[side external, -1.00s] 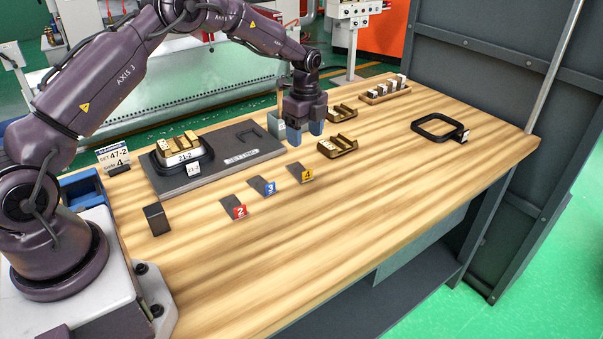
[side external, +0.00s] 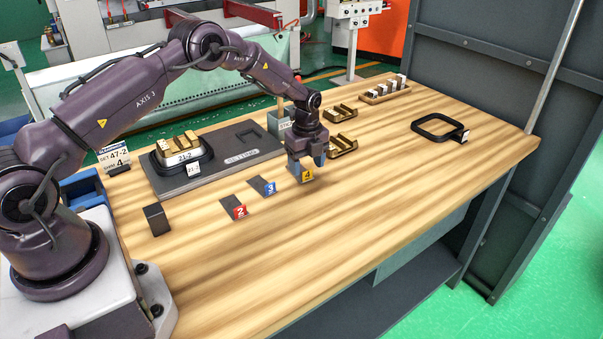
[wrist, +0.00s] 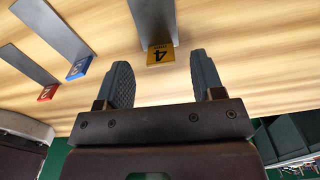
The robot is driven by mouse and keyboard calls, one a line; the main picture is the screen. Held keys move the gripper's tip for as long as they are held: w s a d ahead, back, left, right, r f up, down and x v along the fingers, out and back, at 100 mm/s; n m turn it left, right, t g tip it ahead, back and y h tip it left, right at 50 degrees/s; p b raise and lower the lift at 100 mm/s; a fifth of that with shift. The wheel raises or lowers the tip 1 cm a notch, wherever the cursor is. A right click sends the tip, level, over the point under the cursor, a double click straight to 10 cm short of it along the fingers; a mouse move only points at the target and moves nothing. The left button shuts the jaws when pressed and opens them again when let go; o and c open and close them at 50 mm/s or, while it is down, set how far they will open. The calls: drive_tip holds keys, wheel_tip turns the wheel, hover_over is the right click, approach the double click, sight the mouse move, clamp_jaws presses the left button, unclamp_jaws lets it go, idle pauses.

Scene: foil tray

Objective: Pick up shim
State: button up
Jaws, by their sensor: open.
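The shim with the yellow tag marked 4 (side external: 307,176) lies on the table, its grey strip mostly hidden behind my gripper (side external: 308,163) in the side view. In the wrist view the grey strip of shim 4 (wrist: 153,18) and its yellow tag show between and just beyond my open fingers (wrist: 160,72). The fingers are empty and above the table; the exact height is hard to tell. The blue-tagged shim 3 (side external: 268,188) and red-tagged shim 2 (side external: 238,211) lie in a row to the left. A card (side external: 114,157) reads "SET 47-2, SHIM 4".
A dark plate (side external: 232,165) with a loaded fixture (side external: 181,150) stands behind the shims. Brass-coloured holders (side external: 343,144), a rack of white-topped blocks (side external: 385,92) and a black ring frame (side external: 436,127) stand farther right. The front table is clear.

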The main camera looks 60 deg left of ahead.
drive_tip(key=shift+f, duration=1.5)
drive_tip(key=c, duration=1)
drive_tip(key=shift+r, duration=0.1)
drive_tip(key=shift+r, duration=0.45)
wheel_tip(320, 180, up, 3)
drive_tip(key=shift+s+f, duration=0.1)
drive_tip(key=shift+f, duration=0.05)
drive_tip(key=shift+s+d+r, duration=0.55)
drive_tip(key=shift+s+r, duration=1.65)
drive_tip(key=shift+r, duration=0.5)
drive_tip(key=shift+s+d+r, duration=0.6)
drive_tip(key=shift+s+r, duration=1.65)
drive_tip(key=shift+r, duration=0.5)
drive_tip(key=shift+s+d+r, duration=0.55)
drive_tip(key=shift+s+r, duration=1.65)
drive_tip(key=shift+r, duration=0.5)
